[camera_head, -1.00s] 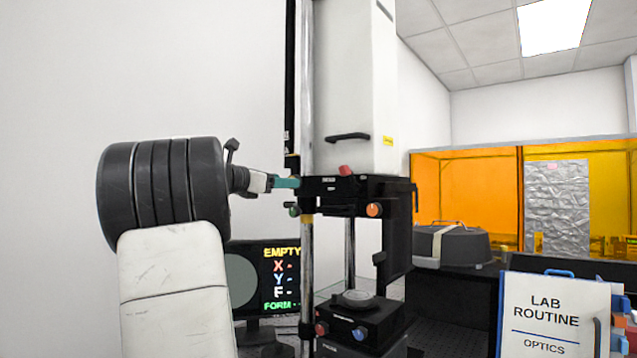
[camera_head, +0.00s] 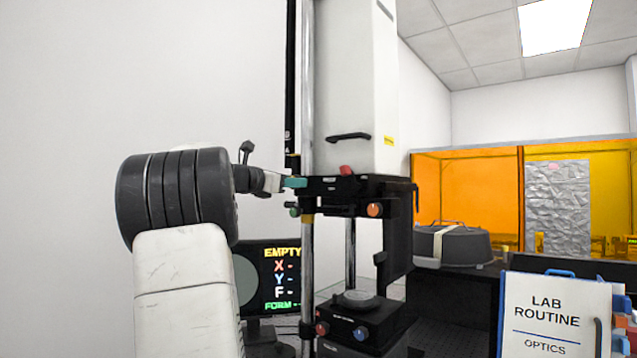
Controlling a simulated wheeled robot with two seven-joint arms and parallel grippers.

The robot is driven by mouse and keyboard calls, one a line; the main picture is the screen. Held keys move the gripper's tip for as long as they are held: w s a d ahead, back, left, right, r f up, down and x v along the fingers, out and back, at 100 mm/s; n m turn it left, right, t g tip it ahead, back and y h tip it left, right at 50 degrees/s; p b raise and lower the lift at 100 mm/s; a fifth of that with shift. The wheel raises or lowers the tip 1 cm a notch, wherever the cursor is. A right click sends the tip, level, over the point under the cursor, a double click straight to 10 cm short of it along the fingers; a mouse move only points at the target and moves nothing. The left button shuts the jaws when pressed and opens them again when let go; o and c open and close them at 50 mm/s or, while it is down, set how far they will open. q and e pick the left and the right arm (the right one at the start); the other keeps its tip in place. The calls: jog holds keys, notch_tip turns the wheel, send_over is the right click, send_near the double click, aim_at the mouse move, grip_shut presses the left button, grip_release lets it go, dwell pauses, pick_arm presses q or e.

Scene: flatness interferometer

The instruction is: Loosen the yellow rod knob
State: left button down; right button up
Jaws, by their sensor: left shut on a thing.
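My left gripper (camera_head: 294,182) reaches in from the left, its teal fingertips at the left side of the black carriage (camera_head: 345,187) by the chrome rod. It is shut on the yellow rod knob, which the fingertips hide. My right gripper is not in view.
The carriage also bears a red knob (camera_head: 346,170) and an orange knob (camera_head: 375,210). Below is the black base (camera_head: 357,324) with a round stage (camera_head: 358,299). A monitor (camera_head: 280,268) reading EMPTY stands behind my left arm. A grey round case (camera_head: 450,245) and a lab sign (camera_head: 553,313) are at right.

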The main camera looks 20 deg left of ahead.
pick_arm(q)
jog(key=shift+m, duration=0.3)
jog(key=shift+d+f+m, duration=0.1)
jog(key=shift+m, duration=4.1)
jog(key=shift+f+m, duration=0.1)
jog(key=shift+m, duration=4.1)
jog(key=c, duration=0.9)
grip_release()
jog(key=shift+s, duration=0.1)
jog(key=v, duration=0.7)
jog(key=shift+s, duration=0.3)
